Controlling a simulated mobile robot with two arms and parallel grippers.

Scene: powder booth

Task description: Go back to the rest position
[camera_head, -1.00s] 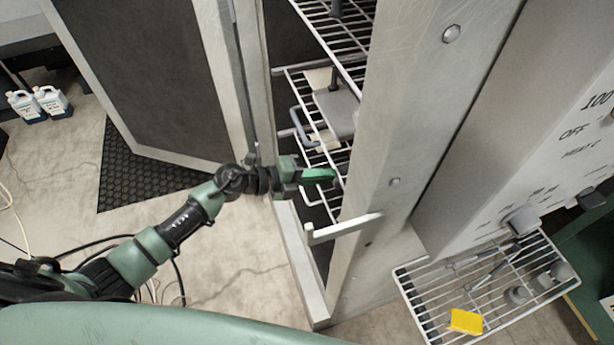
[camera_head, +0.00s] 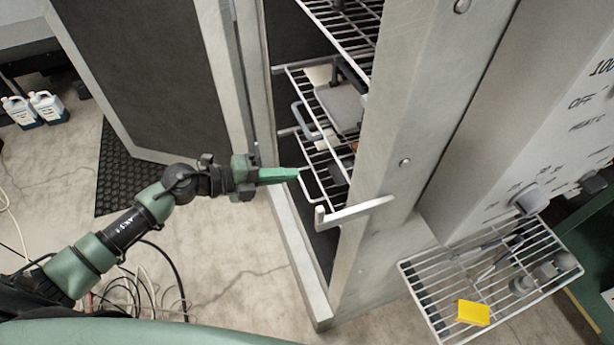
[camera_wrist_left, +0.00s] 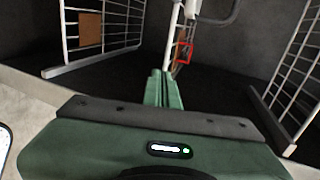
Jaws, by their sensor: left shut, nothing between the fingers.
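My left gripper (camera_head: 280,175) is shut and empty. In the head view its green fingers point right at the opening of the metal cabinet (camera_head: 255,110), in front of the lower wire rack (camera_head: 318,165). In the left wrist view my shut fingers (camera_wrist_left: 163,90) point into the dark cabinet interior, with white wire racks on both sides. My right gripper does not show in either view.
A latch handle (camera_head: 355,211) sticks out from the cabinet post. A wire shelf (camera_head: 430,300) holds a yellow block (camera_head: 473,313). White jugs (camera_head: 47,106) stand far left.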

